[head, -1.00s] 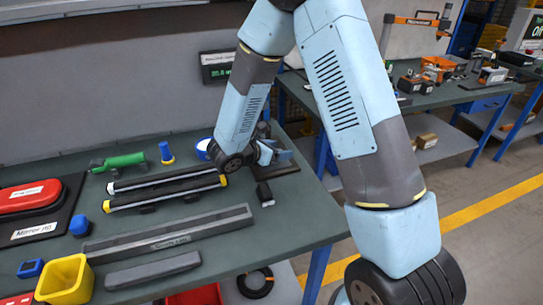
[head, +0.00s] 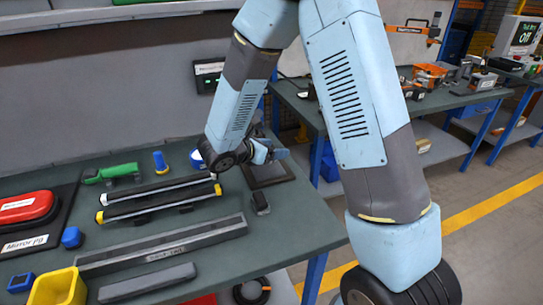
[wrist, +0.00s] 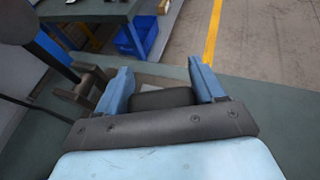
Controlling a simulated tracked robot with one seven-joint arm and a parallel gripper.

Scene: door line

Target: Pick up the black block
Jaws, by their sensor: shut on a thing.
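In the wrist view the black block (wrist: 162,98) sits between the two blue fingers of my gripper (wrist: 163,85), which is shut on it. In the head view my gripper (head: 268,152) is over the dark flat tray (head: 274,179) near the table's right end. The block is too small and hidden there to make out clearly. Another small dark piece (head: 261,203) stands on the table in front of the tray, apart from my gripper.
On the table (head: 230,280) lie two long black bars (head: 160,200), a grey rail (head: 165,247), a green tool (head: 112,172), a red case (head: 28,207) and a yellow bin (head: 62,288). A wall stands behind. Another workbench (head: 440,110) is at the right.

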